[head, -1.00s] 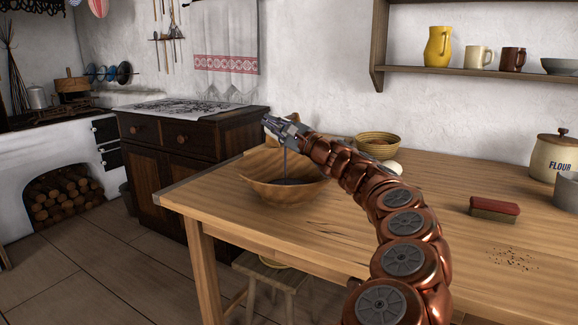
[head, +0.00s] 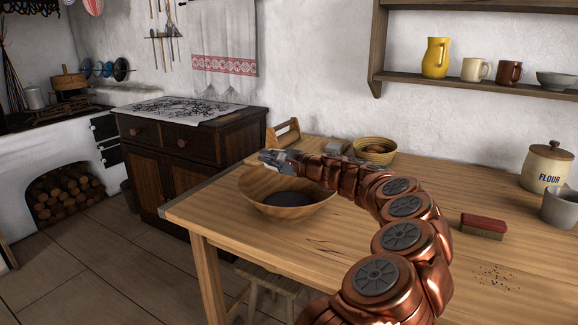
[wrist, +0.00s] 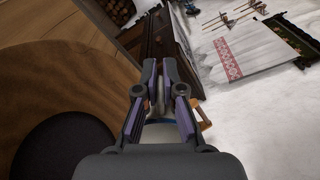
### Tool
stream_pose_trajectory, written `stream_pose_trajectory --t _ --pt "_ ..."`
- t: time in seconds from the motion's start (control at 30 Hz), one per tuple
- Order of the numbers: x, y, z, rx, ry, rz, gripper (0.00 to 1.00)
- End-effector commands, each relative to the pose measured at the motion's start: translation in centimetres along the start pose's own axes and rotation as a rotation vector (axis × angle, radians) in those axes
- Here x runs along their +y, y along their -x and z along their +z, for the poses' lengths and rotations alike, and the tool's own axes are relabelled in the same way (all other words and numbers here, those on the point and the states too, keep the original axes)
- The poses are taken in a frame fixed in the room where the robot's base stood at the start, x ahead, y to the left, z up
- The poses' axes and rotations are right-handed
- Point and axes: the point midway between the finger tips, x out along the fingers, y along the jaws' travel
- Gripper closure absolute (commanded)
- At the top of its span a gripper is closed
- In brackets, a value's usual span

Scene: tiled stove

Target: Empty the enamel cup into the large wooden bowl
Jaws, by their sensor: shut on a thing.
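The large wooden bowl (head: 256,190) stands on the table near its left end, with a dark pool (head: 290,199) in its bottom. In the wrist view the bowl (wrist: 100,85) fills the left side, and the dark round pool shows in it (wrist: 65,150). My gripper (head: 268,157) is above the back rim of the bowl. In the wrist view my gripper (wrist: 158,75) is shut on a whitish, blue-edged thing, the enamel cup (wrist: 157,136). Most of the cup is hidden behind the fingers, so its tilt and inside cannot be told. No stream shows below it.
Behind the bowl are a wooden caddy (head: 284,133) and a wicker basket (head: 375,158) with something brown in it. A brush (head: 483,227), dark crumbs (head: 494,275), a flour jar (head: 546,168) and a grey mug (head: 560,208) are at the right.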

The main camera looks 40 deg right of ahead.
Motion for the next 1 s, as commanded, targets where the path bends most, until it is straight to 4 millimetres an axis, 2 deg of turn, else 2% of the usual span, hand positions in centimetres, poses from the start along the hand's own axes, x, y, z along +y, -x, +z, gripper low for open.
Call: stream_pose_trajectory --t 0.67,1.0 --pt "0.1 -0.7 0.2 0.067 0.001 0.129 1.00" --pt "0.6 -1.8 0.4 0.110 0.000 0.215 1.00"
